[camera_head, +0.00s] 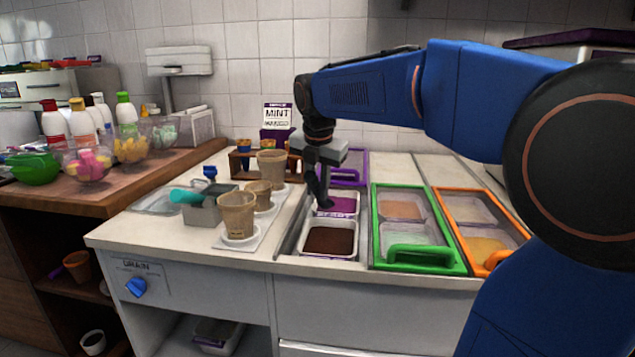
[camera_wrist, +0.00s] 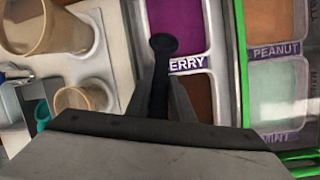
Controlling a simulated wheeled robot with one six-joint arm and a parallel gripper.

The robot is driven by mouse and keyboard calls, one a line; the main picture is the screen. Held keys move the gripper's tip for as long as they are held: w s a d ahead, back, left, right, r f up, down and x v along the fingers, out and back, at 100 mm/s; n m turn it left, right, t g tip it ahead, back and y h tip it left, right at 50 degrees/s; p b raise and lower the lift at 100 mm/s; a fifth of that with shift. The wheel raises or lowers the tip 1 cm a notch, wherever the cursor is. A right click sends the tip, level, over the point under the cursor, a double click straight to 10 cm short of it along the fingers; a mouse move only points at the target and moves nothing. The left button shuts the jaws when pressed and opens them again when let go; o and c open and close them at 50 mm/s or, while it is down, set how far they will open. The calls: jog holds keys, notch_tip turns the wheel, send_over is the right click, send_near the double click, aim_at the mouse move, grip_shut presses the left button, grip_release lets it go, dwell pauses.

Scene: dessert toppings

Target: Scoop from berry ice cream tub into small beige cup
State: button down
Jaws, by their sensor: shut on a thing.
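My gripper (camera_head: 322,180) points down over the tubs. It is shut on a dark scoop (camera_wrist: 163,44), whose round end shows in the wrist view against the lower edge of the purple tub. I cannot tell whether the scoop touches the ice cream; no purple shows on it. The berry ice cream tub (camera_head: 345,204), also in the wrist view (camera_wrist: 185,22), holds purple ice cream and has a label partly reading "ERRY". The small beige cup (camera_head: 260,194) stands left of my gripper between two larger cups.
A brown ice cream tub (camera_head: 330,240) sits in front of the berry one. Green-framed (camera_head: 415,264) and orange-framed (camera_head: 490,262) tubs lie to the right. Larger beige cups stand in front (camera_head: 237,212) and behind (camera_head: 271,164) the small one. A grey container (camera_head: 204,213) stands left.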

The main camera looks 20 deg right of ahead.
aim_at(318, 198)
jog(key=shift+f, duration=0.75)
jog(key=shift+x, duration=1.15)
jog(key=shift+w+d, duration=0.75)
jog(key=shift+w, duration=0.3)
jog(key=shift+w+d, duration=0.75)
jog(key=shift+w, duration=0.35)
jog(key=shift+w+d, duration=0.75)
jog(key=shift+w, duration=0.3)
jog(key=shift+s+a+t+h, duration=0.2)
jog(key=shift+s+t+h, duration=0.25)
jog(key=shift+t, duration=0.55)
jog(key=shift+s+a+r, duration=0.1)
jog(key=shift+s+r, duration=0.05)
jog(key=shift+r, duration=0.7)
jog(key=shift+s+a+r, duration=0.1)
jog(key=shift+s+r, duration=0.05)
jog(key=shift+r, duration=0.7)
jog(key=shift+s+a+r, duration=0.1)
jog(key=shift+s+r, duration=0.1)
jog(key=shift+r, duration=0.65)
jog(key=shift+w+r+v, duration=0.1)
jog(key=shift+w+v, duration=0.05)
jog(key=shift+v, duration=0.65)
jog(key=shift+w+r+v, duration=0.1)
jog(key=shift+w+v, duration=0.05)
jog(key=shift+v, duration=0.65)
jog(key=shift+w+r+v, duration=0.1)
jog(key=shift+w+v, duration=0.05)
jog(key=shift+v, duration=0.65)
